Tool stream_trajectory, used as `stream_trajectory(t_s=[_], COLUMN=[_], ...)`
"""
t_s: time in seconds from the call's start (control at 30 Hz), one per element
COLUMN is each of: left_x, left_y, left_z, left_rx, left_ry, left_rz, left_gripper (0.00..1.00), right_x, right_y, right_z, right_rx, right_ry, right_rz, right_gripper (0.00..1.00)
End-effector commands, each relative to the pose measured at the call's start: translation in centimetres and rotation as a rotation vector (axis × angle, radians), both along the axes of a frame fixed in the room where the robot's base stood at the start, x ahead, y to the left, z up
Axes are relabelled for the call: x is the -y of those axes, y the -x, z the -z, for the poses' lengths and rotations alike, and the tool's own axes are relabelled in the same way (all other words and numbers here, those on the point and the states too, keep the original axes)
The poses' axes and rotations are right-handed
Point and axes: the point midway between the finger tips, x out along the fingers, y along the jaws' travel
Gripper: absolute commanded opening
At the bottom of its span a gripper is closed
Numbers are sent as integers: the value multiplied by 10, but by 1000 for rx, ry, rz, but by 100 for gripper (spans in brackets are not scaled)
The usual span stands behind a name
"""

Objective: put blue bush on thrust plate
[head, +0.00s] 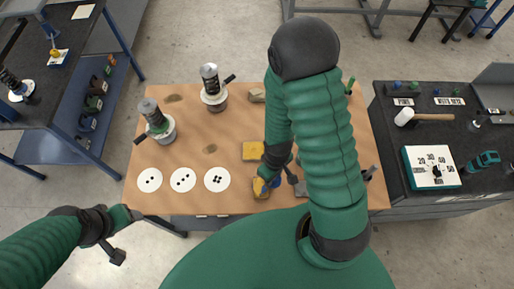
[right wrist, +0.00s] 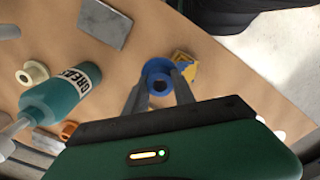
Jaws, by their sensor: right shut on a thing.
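The blue bush (right wrist: 158,78) is a flanged ring with a dark bore. In the right wrist view it sits between the fingertips of my right gripper (right wrist: 160,92), which is shut on it. In the head view my right gripper (head: 270,184) is near the table's front edge, with a bit of blue beside it. A flat grey plate (right wrist: 105,22) lies on the table in the right wrist view; I cannot tell for sure that it is the thrust plate. My left gripper (head: 116,250) is off the table's front left corner; its jaw state is unclear.
A yellow piece (right wrist: 184,70) lies beside the bush. A teal grease bottle (right wrist: 62,95), a cream bush (right wrist: 32,73) and an orange part (right wrist: 68,130) are at left. The brown table (head: 220,125) also holds white discs (head: 183,179) and spring units (head: 212,85).

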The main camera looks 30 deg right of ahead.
Motion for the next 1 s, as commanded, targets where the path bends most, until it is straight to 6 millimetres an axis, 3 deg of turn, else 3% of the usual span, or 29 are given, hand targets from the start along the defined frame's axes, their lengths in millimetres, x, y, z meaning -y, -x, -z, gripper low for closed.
stream_trajectory(t_s=[0.3, 0.43, 0.6, 0.8, 1.0], left_x=[0, 0, 0, 0, 0], left_y=[0, 0, 0, 0, 0], left_z=[-27, -32, -37, -46, -45], left_rx=[0, 0, 0, 0, 0], left_ry=[0, 0, 0, 0, 0], left_rz=[-1, -1, 0, -1, -1], left_gripper=[66, 66, 66, 66, 66], right_x=[26, 32, 35, 32, 34], right_y=[-98, -127, -147, -145, -145], right_z=[6, 10, 14, 46, 49], right_rx=[2, 2, 1, -1, 2], right_ry=[-4, -5, -3, -1, -2], right_rz=[2, 3, 2, 1, 2], right_gripper=[0, 0, 0, 0, 0])
